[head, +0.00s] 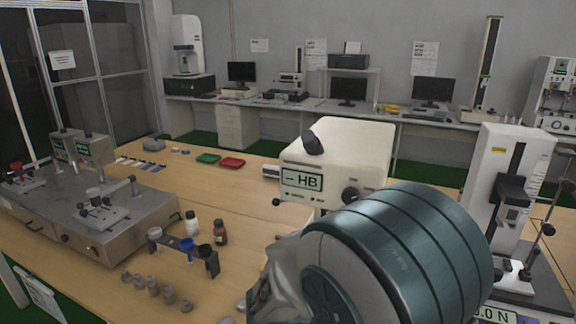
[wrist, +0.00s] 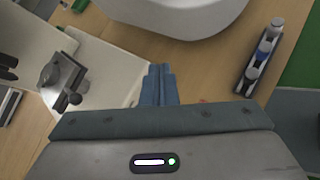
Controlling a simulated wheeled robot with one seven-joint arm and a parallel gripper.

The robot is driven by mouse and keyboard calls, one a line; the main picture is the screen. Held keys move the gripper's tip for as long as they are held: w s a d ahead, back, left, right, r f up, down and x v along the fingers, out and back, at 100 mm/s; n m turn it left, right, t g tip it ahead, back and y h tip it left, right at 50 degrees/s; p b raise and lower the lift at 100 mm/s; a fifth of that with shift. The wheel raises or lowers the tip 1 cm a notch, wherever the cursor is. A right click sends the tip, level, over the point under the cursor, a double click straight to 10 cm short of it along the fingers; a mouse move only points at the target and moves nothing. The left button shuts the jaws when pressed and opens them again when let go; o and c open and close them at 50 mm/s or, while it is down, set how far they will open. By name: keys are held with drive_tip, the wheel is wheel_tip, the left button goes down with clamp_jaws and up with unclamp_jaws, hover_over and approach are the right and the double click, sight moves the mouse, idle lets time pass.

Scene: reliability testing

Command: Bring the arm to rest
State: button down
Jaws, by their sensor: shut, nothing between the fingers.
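My gripper (wrist: 160,75) shows in the wrist view with its blue-grey fingers together and nothing between them. It points over the wooden table (wrist: 200,85), apart from the things on it. In the head view a large teal and grey rounded part of my arm fills the lower right. The gripper's fingers do not show in the head view.
A white hardness tester (head: 345,155) stands right behind my arm, and a force tester (head: 505,185) stands to the right. A dark rack (head: 185,250) with bottles and small metal weights (head: 150,285) sit left of my arm. A metal two-station device (head: 85,215) stands at far left.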

drive_tip(key=s+d+r+m+g+y, duration=0.1)
drive_tip(key=s+r+m+y, duration=0.3)
drive_tip(key=m, duration=0.5)
drive_tip(key=s+d+r+m+g+y, duration=0.1)
drive_tip(key=s+r+m+y, duration=0.3)
drive_tip(key=s+m, duration=0.5)
drive_tip(key=shift+d+m+y, duration=0.4)
drive_tip(key=shift+d+y, duration=0.3)
drive_tip(key=shift+y, duration=0.3)
